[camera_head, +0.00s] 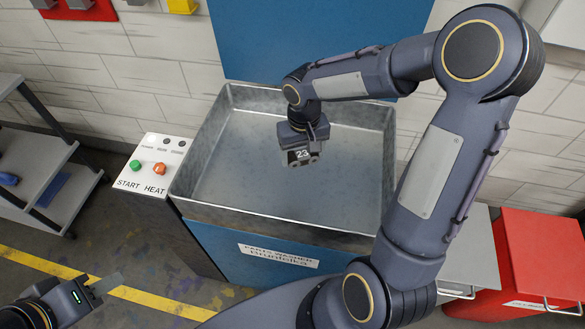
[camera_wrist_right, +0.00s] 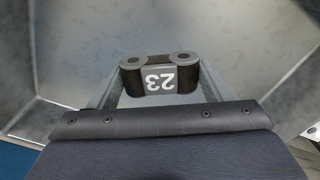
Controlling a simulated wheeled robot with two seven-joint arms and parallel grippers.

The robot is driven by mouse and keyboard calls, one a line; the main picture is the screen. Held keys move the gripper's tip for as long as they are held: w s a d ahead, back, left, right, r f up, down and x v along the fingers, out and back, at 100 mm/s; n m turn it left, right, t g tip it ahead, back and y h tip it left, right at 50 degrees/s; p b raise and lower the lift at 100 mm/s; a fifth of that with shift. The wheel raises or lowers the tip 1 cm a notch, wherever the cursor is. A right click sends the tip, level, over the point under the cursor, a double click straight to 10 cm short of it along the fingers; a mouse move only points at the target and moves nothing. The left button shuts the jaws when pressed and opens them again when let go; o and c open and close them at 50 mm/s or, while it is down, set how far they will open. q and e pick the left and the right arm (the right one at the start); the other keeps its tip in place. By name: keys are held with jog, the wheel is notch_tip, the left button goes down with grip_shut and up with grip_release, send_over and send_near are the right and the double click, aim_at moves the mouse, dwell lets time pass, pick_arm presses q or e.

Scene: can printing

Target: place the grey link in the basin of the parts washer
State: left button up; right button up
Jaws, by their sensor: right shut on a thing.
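The grey link (camera_head: 301,155) bears a white label "23" and hangs over the basin (camera_head: 240,150) of the parts washer. My right gripper (camera_head: 300,142) is shut on it. In the right wrist view the link (camera_wrist_right: 160,76) sits across between the fingers of my right gripper (camera_wrist_right: 158,88), with the basin's walls and floor behind it. Its exact height above the basin floor is hard to tell. My left gripper (camera_head: 100,288) is at the lower left, low over the floor, away from the washer; its jaw state is unclear.
A control panel (camera_head: 155,163) with a green START and an orange HEAT button stands left of the basin. A grey shelf cart (camera_head: 60,160) is at the far left. A red cabinet (camera_head: 535,255) stands at the right. The basin looks otherwise empty.

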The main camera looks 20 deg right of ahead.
jog(key=s+d+r+m+b, duration=0.2)
jog(key=s+d+m+b, duration=0.4)
jog(key=s, duration=0.6)
jog(key=p, duration=0.2)
send_over(300, 188)
jog(key=f, duration=0.6)
jog(key=s+f, duration=0.1)
jog(key=f, duration=0.1)
jog(key=shift+d+f, duration=0.2)
jog(key=shift+f, duration=0.2)
jog(key=shift+w+a+f, duration=0.2)
jog(key=shift+w+f, duration=0.1)
jog(key=shift+f, duration=0.1)
jog(key=shift+w+a+f+b, duration=0.1)
jog(key=shift+f+b, duration=0.05)
jog(key=shift+f, duration=0.75)
jog(key=shift+w+f+b, duration=0.1)
jog(key=shift+f+b, duration=0.05)
jog(key=shift+f, duration=0.7)
pick_arm(q)
notch_tip(300, 188, down, 6)
jog(key=shift+w+d, duration=0.2)
jog(key=shift+w, duration=0.05)
jog(key=shift+f, duration=0.2)
pick_arm(e)
jog(key=shift+f, duration=0.1)
